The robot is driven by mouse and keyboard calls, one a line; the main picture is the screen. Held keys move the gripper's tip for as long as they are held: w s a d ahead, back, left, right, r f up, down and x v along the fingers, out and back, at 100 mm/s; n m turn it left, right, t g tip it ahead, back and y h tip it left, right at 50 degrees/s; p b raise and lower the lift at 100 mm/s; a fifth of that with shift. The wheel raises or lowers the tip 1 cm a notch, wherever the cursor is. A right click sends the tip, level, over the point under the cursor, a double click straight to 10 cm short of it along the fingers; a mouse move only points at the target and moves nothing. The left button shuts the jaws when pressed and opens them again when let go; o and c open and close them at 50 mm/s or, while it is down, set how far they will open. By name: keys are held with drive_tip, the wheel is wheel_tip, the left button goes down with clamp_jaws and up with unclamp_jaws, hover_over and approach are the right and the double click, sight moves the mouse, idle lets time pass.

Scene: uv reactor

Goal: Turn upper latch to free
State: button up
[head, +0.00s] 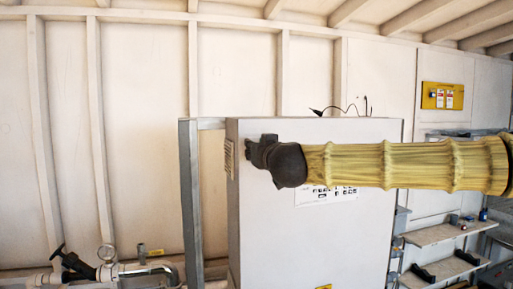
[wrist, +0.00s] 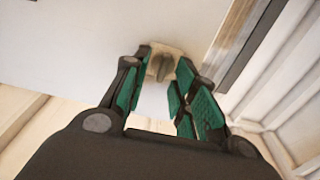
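The upper latch (wrist: 161,67) is a small grey-brown knob on a pale plate, near the edge of the white cabinet door in the wrist view. My gripper (wrist: 165,60) has green-padded fingers spread apart, one on each side of the knob. A gap seems to show between the pads and the knob; I cannot tell whether either finger touches it. In the head view my gripper (head: 258,152) is dark and sits at the upper left of the white cabinet (head: 310,240). There the latch is hidden behind my gripper.
A grey upright post (head: 190,200) stands just left of the cabinet. Shelves (head: 440,234) stand at right. A yellow panel (head: 442,96) is on the back wall.

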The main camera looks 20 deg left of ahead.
clamp_jaws()
drive_tip(key=shift+d+m+b, duration=0.1)
drive_tip(key=shift+m+b, duration=0.6)
drive_tip(key=m+b, duration=0.3)
drive_tip(key=m, duration=0.2)
drive_tip(key=m+b, duration=0.4)
drive_tip(key=m, duration=0.2)
drive_tip(key=f+m+b, duration=0.1)
drive_tip(key=m+b, duration=0.2)
drive_tip(key=m, duration=0.2)
drive_tip(key=shift+w+d+f+m+b, duration=0.1)
drive_tip(key=shift+w+d+m+b, duration=0.2)
drive_tip(key=shift+w+d+b, duration=0.1)
idle(0.3)
